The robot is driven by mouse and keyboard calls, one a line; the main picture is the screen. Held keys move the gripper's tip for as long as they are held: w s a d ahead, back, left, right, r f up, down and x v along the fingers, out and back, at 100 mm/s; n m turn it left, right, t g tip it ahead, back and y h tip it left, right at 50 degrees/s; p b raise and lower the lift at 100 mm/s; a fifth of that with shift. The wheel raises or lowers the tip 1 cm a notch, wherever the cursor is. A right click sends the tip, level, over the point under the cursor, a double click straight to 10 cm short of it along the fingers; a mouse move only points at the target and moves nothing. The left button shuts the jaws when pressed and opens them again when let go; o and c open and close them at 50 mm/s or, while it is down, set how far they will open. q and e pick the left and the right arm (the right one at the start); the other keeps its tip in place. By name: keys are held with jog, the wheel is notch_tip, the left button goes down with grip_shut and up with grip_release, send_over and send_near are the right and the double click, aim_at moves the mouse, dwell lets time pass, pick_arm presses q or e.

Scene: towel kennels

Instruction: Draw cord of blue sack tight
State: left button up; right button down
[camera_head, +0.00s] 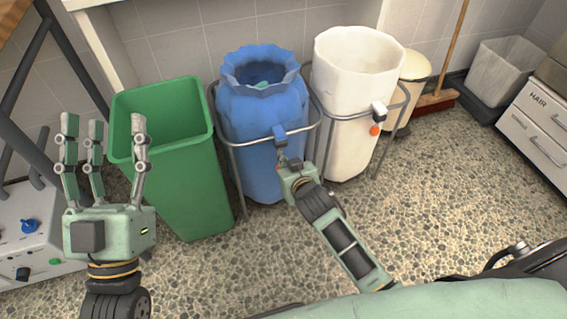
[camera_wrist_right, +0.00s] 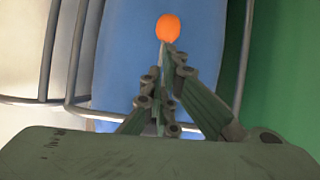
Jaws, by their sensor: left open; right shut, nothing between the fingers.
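The blue sack (camera_head: 262,105) stands upright in a metal frame between the green bin and the white sack. Its ruffled mouth is gathered a little but open, with pale teal cloth inside. In the right wrist view, an orange ball (camera_wrist_right: 168,28) shows just beyond these fingertips (camera_wrist_right: 166,52), against the blue sack (camera_wrist_right: 125,60). My left gripper (camera_head: 104,130) is raised, open and empty, away from the sack.
The green bin (camera_head: 190,185) stands left of the sack, near my left gripper. The floor (camera_head: 440,200) at right is clear.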

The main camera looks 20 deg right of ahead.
pick_arm(q)
jog(key=shift+s+a+r+t+h+b, duration=0.2)
jog(key=shift+s+r+t+h, duration=0.1)
jog(key=shift+s+r+t, duration=0.5)
jog(key=shift+s+a+r+t+h+b, duration=0.1)
jog(key=shift+s+r+t+h+b, duration=0.3)
jog(key=shift+s+r, duration=0.65)
pick_arm(e)
jog(key=shift+x, duration=1.15)
